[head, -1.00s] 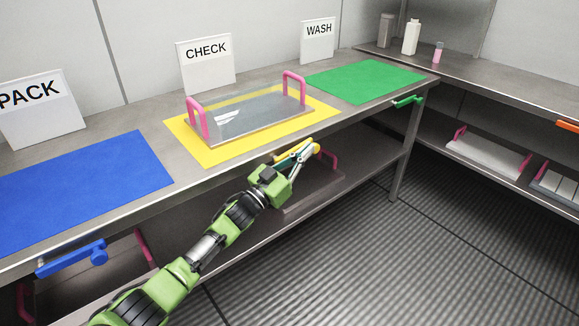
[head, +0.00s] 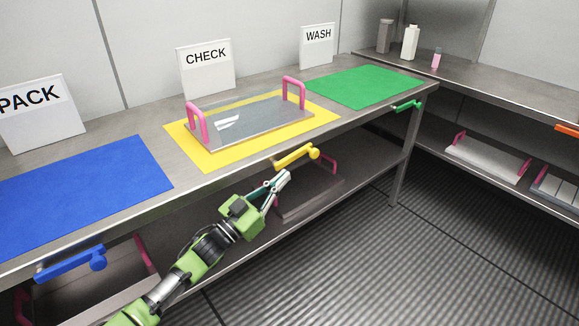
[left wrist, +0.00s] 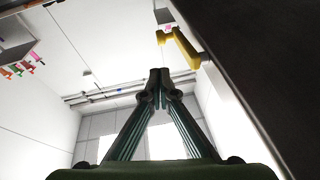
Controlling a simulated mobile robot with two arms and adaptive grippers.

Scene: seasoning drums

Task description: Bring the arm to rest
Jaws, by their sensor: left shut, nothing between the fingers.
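My left gripper (head: 279,182) is in front of the long table's front edge, a little below and left of the yellow lever (head: 296,156). It is apart from the lever. Its fingers are together with nothing between them. In the left wrist view the left gripper (left wrist: 160,74) points upward with its tips together, and the yellow lever (left wrist: 182,46) shows beyond it to the right. My right gripper is in neither view.
A tray with pink handles (head: 247,122) sits on the yellow mat (head: 205,159). A blue lever (head: 70,262) and a green lever (head: 407,105) are on the table edge. Trays stand on the lower shelf. The ribbed floor (head: 370,255) to the right is clear.

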